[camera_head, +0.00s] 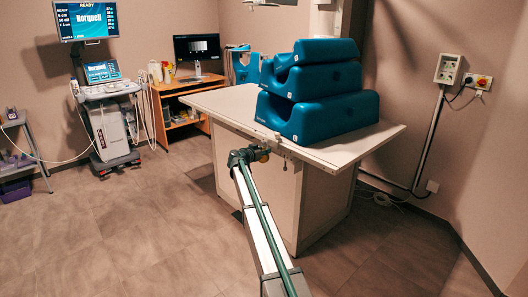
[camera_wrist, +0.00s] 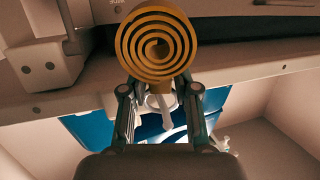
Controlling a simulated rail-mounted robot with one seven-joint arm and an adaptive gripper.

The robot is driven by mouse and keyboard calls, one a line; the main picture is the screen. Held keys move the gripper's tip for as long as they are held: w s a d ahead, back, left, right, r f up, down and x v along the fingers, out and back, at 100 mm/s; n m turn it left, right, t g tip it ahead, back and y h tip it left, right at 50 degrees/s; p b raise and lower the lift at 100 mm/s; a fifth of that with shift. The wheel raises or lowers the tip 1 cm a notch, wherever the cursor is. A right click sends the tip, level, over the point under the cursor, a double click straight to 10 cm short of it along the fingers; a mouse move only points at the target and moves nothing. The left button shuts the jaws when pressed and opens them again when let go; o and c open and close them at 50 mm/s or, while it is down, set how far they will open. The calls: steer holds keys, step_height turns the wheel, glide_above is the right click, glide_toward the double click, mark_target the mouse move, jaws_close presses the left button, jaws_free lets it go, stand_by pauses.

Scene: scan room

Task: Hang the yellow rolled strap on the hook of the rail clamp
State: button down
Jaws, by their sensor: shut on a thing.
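The yellow rolled strap (camera_wrist: 157,42) shows its coiled face in the wrist view, at the upper middle. My gripper (camera_wrist: 158,88) is shut on it, with its two fingers below the coil.
The white table (camera_head: 222,102) carries stacked blue cushions (camera_head: 318,95). An ultrasound cart (camera_head: 108,125) stands at the left, near a wooden desk (camera_head: 172,92). A wall box (camera_head: 449,69) is at the right. The floor left of the table is clear.

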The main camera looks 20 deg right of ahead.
steer(key=shift+f, duration=0.3)
steer(key=c, duration=1.1)
jaws_free()
steer(key=o, duration=0.3)
steer(key=shift+a+f, duration=0.1)
steer(key=shift+r, duration=0.2)
